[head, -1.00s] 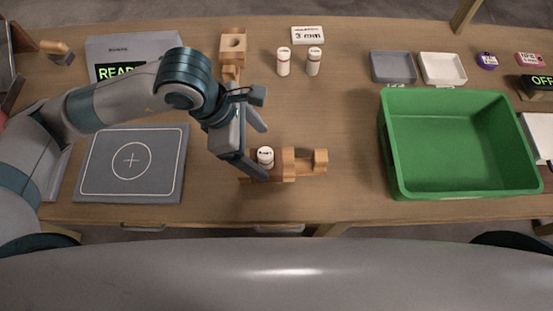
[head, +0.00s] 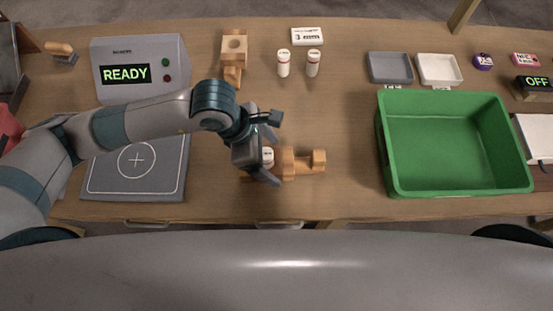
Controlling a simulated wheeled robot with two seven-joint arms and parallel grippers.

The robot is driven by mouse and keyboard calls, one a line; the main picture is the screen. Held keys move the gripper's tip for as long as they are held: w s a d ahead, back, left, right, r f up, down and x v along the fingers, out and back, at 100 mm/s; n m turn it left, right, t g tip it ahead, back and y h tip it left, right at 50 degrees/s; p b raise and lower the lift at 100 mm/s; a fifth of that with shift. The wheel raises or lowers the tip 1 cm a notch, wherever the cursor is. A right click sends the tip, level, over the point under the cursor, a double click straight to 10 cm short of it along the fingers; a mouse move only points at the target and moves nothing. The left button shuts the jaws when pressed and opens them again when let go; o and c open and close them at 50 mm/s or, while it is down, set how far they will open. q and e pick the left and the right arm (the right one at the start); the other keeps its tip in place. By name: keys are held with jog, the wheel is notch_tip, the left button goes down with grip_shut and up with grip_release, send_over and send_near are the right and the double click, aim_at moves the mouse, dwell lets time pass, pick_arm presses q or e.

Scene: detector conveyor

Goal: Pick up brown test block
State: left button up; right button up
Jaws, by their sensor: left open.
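A brown wooden piece (head: 303,162) with raised block-like ends lies near the front middle of the table. A white cylinder (head: 268,153) stands at its left end. Another brown wooden piece with a round hole (head: 234,44) is at the back. I cannot tell which brown piece is the test block. My left gripper (head: 271,156) is open, just above the left end of the front wooden piece. Its fingers are around or above the white cylinder, and the contact is hidden. The right gripper is out of view.
Two white bottles (head: 298,64) and a "3 mm" card (head: 307,36) are at the back. A green bin (head: 386,165) stands at right, with grey (head: 390,80) and white (head: 455,82) trays behind it. A READY box (head: 170,62) and grey pad (head: 100,185) are at left.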

aim_at(277, 161)
pick_arm(q)
jog(key=shift+p+x, duration=0.5)
jog(key=shift+x, duration=1.05)
jog(key=shift+r, duration=0.1)
jog(key=c, duration=1.3)
